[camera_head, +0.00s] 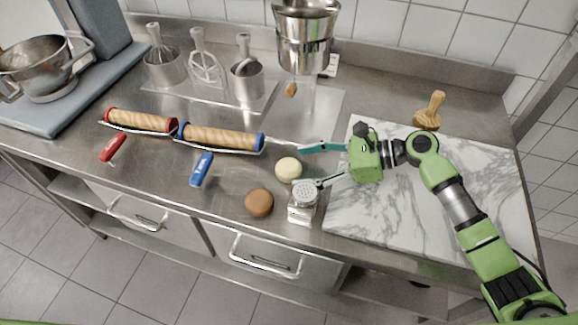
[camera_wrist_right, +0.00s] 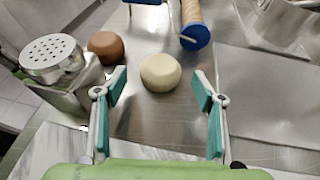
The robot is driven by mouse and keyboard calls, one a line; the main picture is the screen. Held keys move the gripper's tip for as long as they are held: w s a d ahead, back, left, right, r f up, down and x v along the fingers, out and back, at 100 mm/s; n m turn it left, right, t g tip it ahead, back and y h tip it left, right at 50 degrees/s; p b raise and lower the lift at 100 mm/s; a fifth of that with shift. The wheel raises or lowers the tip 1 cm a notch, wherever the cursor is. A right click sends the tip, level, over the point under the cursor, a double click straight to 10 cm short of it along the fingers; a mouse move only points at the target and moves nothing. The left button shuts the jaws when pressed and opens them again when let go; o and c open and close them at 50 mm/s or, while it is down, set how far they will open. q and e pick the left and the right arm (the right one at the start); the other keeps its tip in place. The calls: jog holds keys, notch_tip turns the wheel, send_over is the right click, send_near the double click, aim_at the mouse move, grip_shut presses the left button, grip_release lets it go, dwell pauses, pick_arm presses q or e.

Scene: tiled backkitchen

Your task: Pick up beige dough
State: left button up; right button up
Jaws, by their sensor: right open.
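The beige dough (camera_head: 288,169) is a pale round ball on the steel counter, left of the marble board. It also shows in the right wrist view (camera_wrist_right: 160,73), ahead of the fingers and roughly between their lines. My right gripper (camera_head: 312,165) is open and reaches in from the right, its teal-padded fingers spread, with the dough just beyond the tips. In the right wrist view the right gripper (camera_wrist_right: 160,90) is empty, and the dough appears untouched. My left gripper is not in view.
A metal shaker (camera_head: 303,201) stands close to the lower finger. Brown dough (camera_head: 259,203) lies to the lower left. A blue-ended roller (camera_head: 221,138) and a red-ended roller (camera_head: 140,121) lie further left. The marble board (camera_head: 400,215) is mostly bare. A steel machine (camera_head: 305,40) stands behind.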

aim_at(272, 170)
jog(key=x, duration=0.3)
jog(key=shift+a+f, duration=0.1)
jog(key=shift+a, duration=0.1)
jog(key=c, duration=1.3)
